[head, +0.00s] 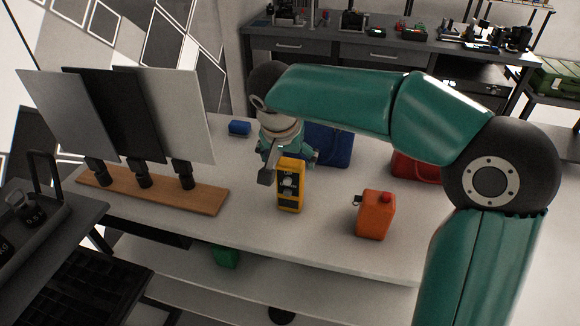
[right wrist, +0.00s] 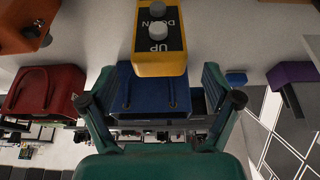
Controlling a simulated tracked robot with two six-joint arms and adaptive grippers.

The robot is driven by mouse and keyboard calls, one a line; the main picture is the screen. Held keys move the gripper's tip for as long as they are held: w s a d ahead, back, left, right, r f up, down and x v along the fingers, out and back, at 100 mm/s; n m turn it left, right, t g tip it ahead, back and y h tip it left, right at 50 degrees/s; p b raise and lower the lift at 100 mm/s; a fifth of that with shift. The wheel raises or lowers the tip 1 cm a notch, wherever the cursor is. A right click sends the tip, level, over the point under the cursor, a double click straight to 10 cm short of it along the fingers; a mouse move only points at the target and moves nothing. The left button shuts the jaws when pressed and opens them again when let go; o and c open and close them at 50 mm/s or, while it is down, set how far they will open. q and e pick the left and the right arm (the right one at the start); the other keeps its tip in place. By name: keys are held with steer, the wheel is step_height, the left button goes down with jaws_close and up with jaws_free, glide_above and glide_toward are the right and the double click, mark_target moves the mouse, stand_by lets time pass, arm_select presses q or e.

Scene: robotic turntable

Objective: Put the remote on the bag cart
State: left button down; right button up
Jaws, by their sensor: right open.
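The remote (head: 290,197) is a yellow block with a black face and pale buttons, standing upright on the white tabletop in the head view. In the right wrist view the remote (right wrist: 160,42) shows UP and DOWN labels. My right gripper (head: 287,166) is open behind the remote's upper part, one finger showing at its left. In the right wrist view the gripper (right wrist: 160,100) has its fingers spread wide, with the remote ahead, apart from them. A blue bag (head: 328,146) and a red bag (head: 417,168) stand on the same top. I cannot tell which surface is the bag cart.
An orange canister (head: 376,214) stands right of the remote. A wooden base (head: 150,195) with upright panels is at left, and a small blue block (head: 239,128) lies behind. A grey workbench (head: 390,47) with drawers is at the back. Bare tabletop (head: 250,215) lies left of the remote.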

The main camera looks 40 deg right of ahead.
steer(key=v, duration=0.6)
steer(key=shift+r, duration=0.25)
steer(key=shift+s, duration=0.1)
